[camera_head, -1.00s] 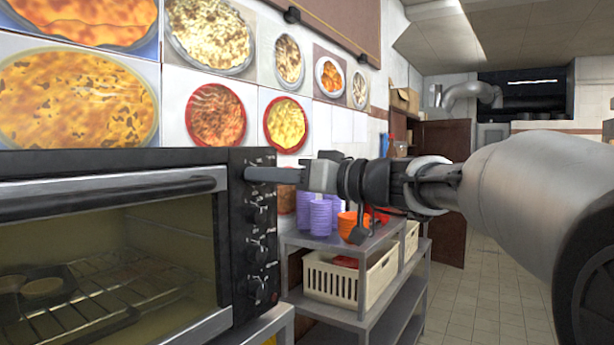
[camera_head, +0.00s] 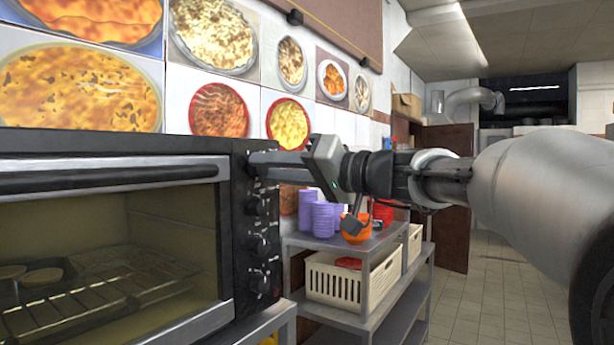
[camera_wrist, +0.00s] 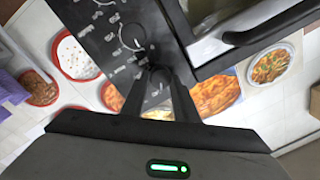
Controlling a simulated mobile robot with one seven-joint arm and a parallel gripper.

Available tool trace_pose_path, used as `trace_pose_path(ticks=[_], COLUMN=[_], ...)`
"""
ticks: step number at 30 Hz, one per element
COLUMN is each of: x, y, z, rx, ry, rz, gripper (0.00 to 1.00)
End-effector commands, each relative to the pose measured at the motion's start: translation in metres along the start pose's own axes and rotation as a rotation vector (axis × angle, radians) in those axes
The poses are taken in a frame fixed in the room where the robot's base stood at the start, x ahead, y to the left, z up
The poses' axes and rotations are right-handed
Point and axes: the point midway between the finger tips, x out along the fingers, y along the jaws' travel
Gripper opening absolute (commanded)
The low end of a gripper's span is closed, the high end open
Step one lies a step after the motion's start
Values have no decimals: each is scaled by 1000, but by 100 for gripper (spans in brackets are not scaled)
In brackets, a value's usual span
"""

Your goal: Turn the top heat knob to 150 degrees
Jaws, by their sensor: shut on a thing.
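The black toaster oven (camera_head: 120,144) stands at the left in the head view, with a column of knobs on its right-hand control panel (camera_head: 240,235). My gripper (camera_head: 256,164) reaches in from the right at the top of that panel. Its fingers are shut on the top heat knob (camera_wrist: 158,75), between the fingertips in the wrist view. The fingers mostly hide this knob in the head view, and I cannot read its degree setting. A lower knob (camera_head: 259,208) is free below my gripper; a neighbouring knob (camera_wrist: 132,38) shows in the wrist view.
The oven door is shut, with a long handle (camera_head: 110,178) across its top. Right of the oven, a metal shelf (camera_head: 330,243) carries purple cups (camera_head: 322,215), orange bowls (camera_head: 354,228) and a cream basket (camera_head: 340,281). Open tiled floor (camera_head: 485,290) lies at the right.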

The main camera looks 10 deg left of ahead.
Motion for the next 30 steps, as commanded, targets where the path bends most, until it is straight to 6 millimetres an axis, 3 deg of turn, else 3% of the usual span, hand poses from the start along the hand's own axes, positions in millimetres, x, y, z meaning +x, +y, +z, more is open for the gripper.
trace_pose_path(ticks=[18,30], x=[0,0], y=[1,1], z=[2,2], rx=[575,833], ry=[30,44], rz=[-6,-8], gripper=[5,5])
